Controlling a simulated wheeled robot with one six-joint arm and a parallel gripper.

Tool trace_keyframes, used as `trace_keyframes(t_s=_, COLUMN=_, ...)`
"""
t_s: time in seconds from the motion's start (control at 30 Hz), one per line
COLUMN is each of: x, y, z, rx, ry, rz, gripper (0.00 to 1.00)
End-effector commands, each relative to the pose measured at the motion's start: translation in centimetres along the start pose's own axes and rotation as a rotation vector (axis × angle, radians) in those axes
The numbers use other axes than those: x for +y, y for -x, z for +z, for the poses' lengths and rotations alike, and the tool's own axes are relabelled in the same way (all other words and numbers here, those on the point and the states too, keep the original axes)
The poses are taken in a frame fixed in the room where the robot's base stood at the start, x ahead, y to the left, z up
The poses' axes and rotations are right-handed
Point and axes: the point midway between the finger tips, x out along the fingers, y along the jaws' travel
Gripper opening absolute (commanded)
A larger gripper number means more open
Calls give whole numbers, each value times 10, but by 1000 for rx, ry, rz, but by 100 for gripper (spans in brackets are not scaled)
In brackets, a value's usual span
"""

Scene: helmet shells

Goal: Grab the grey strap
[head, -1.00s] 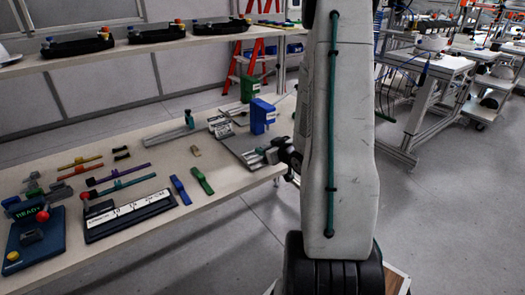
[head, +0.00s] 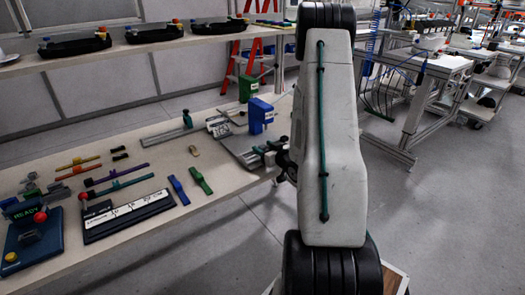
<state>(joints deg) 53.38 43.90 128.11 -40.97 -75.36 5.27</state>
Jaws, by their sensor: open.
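I cannot pick out a grey strap for certain; part of the scene is hidden behind my arm. Several coloured straps lie on the bench, among them a blue strap (head: 179,190), a green strap (head: 201,180), a purple strap (head: 122,174) and a teal strap (head: 125,184). My arm stands upright right of the bench. My gripper does not show clearly. A grey and black device (head: 262,155) sits at the bench's right edge, partly against my arm; I cannot tell what it is.
The bench (head: 232,197) also holds a dark block with a white scale (head: 125,214), a READY station (head: 37,250), a blue bin (head: 261,115) and a green bin (head: 248,88). A shelf with black trays (head: 156,33) runs behind.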

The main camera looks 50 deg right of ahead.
Motion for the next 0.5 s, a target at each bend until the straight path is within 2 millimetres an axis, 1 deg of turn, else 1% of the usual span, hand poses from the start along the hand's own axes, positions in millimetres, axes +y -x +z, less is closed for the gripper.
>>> trace_keyframes(t_s=0.17, x=0, y=0, z=0, rx=0, ry=0, rz=1, gripper=53)
trace_keyframes(t_s=0.2, x=0, y=0, z=0, rx=-1, ry=0, rz=1, gripper=47)
trace_keyframes(t_s=0.27, x=0, y=0, z=0, rx=-1, ry=0, rz=1, gripper=30)
trace_keyframes(t_s=0.3, x=0, y=0, z=0, rx=-1, ry=0, rz=1, gripper=19)
trace_keyframes(t_s=0.33, x=0, y=0, z=0, rx=-1, ry=0, rz=1, gripper=11)
trace_keyframes(t_s=0.37, x=0, y=0, z=0, rx=-1, ry=0, rz=1, gripper=5)
trace_keyframes(t_s=0.5, x=0, y=0, z=0, rx=0, ry=0, rz=1, gripper=5)
